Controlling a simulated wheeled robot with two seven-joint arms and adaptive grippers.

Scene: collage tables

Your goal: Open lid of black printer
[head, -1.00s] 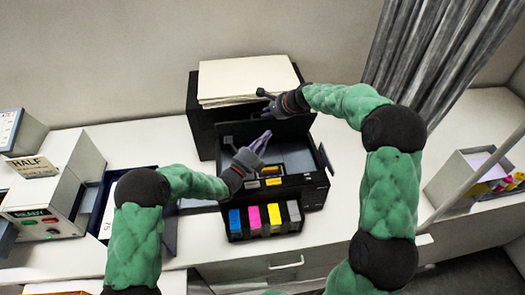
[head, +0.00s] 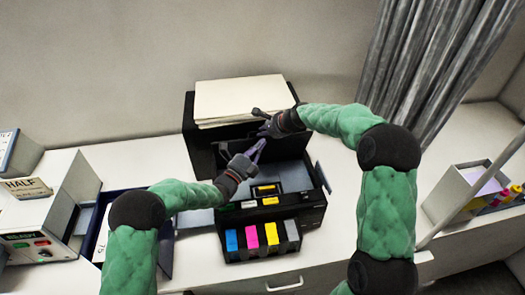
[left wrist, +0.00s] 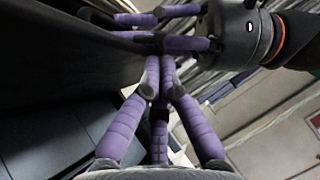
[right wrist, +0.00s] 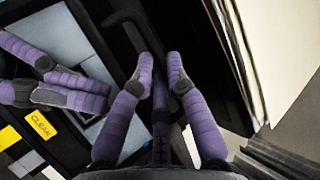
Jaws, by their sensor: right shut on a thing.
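The black printer (head: 317,204) stands on the white counter, with colored ink cartridges at its front. Its dark lid (head: 236,131) is raised, and the grey inside of the printer shows. My right gripper (head: 266,127) is shut on the lid near its upper edge; the right wrist view shows its purple fingertips (right wrist: 160,62) against the dark panel. My left gripper (head: 258,150) is over the open printer, close to the lid's inner face. In the left wrist view its fingertips (left wrist: 160,64) meet with nothing seen between them. I cannot tell whether they touch the lid.
A stack of paper (head: 240,98) on a black box stands right behind the lid. A grey device (head: 45,225) and a dark blue tray (head: 166,250) are on the left. A grey box (head: 465,195) with colored items is on the right. The counter right of the printer is clear.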

